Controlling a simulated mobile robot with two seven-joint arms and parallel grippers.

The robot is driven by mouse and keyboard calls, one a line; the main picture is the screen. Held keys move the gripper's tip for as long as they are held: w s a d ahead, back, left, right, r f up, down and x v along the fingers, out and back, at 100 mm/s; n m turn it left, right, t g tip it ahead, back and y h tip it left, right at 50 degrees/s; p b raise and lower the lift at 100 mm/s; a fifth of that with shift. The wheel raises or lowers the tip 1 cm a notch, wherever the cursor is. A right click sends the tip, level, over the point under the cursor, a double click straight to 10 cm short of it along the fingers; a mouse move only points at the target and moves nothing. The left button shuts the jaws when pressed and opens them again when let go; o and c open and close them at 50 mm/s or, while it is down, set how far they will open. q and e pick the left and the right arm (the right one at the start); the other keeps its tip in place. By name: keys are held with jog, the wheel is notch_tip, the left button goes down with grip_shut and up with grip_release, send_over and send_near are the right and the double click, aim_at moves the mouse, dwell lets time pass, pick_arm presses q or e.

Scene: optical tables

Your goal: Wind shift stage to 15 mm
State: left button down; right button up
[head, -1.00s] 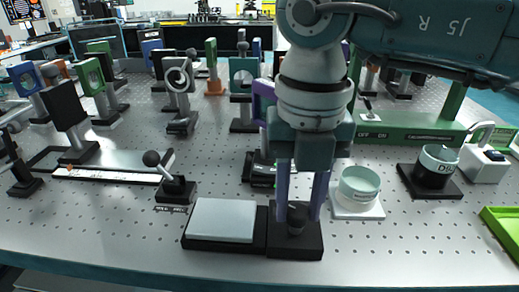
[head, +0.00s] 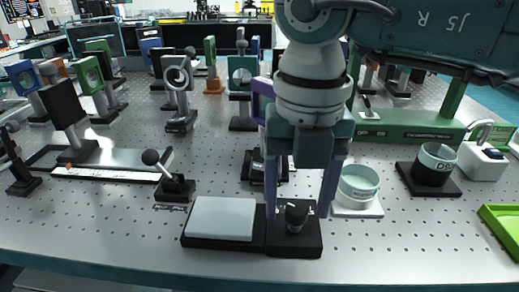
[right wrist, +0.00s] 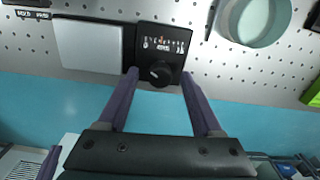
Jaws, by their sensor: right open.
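The shift stage sits at the front table edge: a pale square plate (head: 222,218) on a black base, joined on its right to a black block (head: 310,246) with a dark knob (head: 296,214). In the right wrist view, the knob (right wrist: 160,73) shows below a printed scale with a small orange mark (right wrist: 162,40); the exact reading is too small to tell. My right gripper (head: 298,205) is open and points down, one finger on each side of the knob, with gaps between. A purple sliver at the lower left of the right wrist view may be my left gripper.
A white-based pale round dish (head: 358,186) stands close right of my right gripper. A black dish (head: 435,168) and a green tray (head: 503,230) are further right. A ball-ended lever (head: 170,178) stands left. Posts and optic mounts fill the table behind.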

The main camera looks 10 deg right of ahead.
aim_at(297, 207)
notch_tip(297, 207, up, 10)
dwell(0.4)
jog(key=shift+f, duration=0.1)
